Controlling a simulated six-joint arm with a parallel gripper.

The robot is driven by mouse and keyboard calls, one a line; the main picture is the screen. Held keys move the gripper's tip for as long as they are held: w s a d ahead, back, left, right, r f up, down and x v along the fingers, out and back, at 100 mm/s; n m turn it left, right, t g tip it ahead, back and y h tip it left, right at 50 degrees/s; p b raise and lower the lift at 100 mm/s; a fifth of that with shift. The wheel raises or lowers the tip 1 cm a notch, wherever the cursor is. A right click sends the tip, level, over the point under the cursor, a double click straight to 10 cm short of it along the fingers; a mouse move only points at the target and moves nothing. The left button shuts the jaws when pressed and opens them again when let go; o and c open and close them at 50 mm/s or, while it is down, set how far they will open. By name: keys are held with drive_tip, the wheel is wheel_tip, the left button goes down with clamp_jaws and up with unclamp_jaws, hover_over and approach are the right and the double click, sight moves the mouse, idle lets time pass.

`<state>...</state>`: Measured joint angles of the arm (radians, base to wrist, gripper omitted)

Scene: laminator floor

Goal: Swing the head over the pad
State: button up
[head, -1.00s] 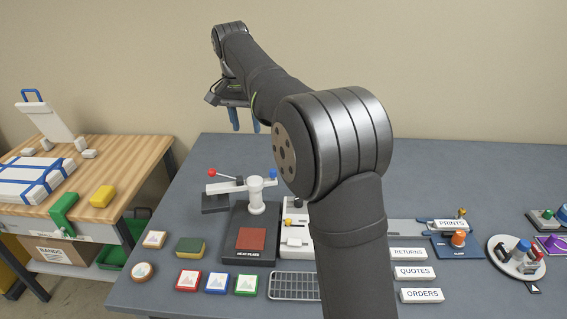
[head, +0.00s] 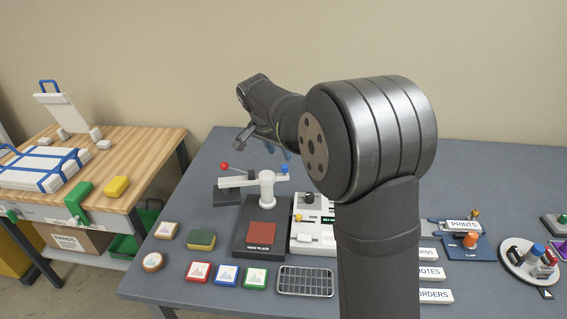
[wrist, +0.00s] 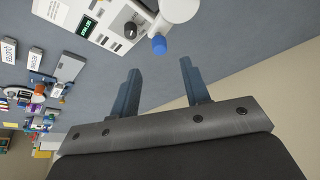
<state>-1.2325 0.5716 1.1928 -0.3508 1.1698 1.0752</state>
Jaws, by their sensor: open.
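The heat press (head: 245,240) stands on the grey table with its dark base, white post and white swing arm (head: 237,181). The arm carries a dark head (head: 229,195) at its left end, behind and left of the red pad (head: 262,234). A red ball knob (head: 224,166) tops the left end and a blue knob (head: 284,169) the right end. The blue knob also shows in the wrist view (wrist: 159,45). My gripper (wrist: 158,72) is open and empty, its blue fingers pointing toward the blue knob but apart from it. In the head view my arm partly hides the fingers.
A white device (head: 311,238) with a dark knob stands right of the press. Several coloured tiles (head: 226,275), a sponge (head: 201,239) and a wire rack (head: 305,282) lie in front. White labelled blocks and a round tray (head: 515,261) are to the right.

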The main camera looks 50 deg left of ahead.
sight(285, 165)
drive_tip(key=x, duration=0.6)
drive_tip(key=shift+w+f, duration=0.1)
drive_tip(key=shift+f, duration=0.1)
drive_tip(key=shift+c, duration=0.2)
clamp_jaws()
